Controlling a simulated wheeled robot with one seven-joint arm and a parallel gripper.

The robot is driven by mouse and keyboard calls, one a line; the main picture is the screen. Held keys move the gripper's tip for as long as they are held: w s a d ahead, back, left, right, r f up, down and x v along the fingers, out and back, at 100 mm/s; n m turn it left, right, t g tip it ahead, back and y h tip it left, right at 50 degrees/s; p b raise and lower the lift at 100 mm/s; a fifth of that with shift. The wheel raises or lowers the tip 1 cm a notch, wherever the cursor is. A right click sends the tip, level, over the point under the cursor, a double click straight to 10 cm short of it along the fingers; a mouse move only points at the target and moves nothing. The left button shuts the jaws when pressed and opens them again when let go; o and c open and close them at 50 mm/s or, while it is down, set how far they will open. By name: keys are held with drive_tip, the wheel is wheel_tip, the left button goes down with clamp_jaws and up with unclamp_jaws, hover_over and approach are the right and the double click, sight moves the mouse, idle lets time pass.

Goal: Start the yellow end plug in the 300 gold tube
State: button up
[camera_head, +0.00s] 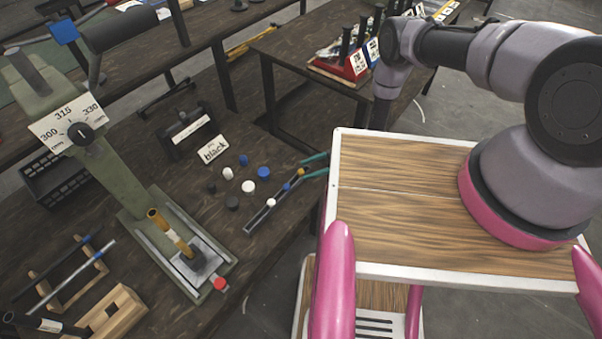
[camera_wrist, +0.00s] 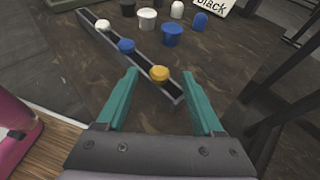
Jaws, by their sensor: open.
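The yellow end plug (camera_wrist: 159,73) sits at the near end of a narrow dark channel rack (camera_wrist: 142,68), which also holds a blue and a white plug. It also shows in the head view (camera_head: 301,171). My gripper (camera_head: 305,169) is open, with its teal fingertips either side of the line to the yellow plug. The wrist view does not settle how far above the plug they are. A gold tube (camera_head: 169,231) stands in the grey block on the green press base, at left in the head view. I cannot read a length on it.
The green press (camera_head: 112,165) has a dial marked 300, 315, 330 and a red button (camera_head: 220,284). Loose white, blue and black plugs lie near a "black" sign (camera_head: 213,149). Wooden racks (camera_head: 115,312) with rods stand at lower left. My wooden-topped base borders the table.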

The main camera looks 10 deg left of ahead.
drive_tip(key=shift+s+a+f, duration=0.1)
drive_tip(key=shift+a+f, duration=0.15)
drive_tip(key=shift+a, duration=0.25)
clamp_jaws()
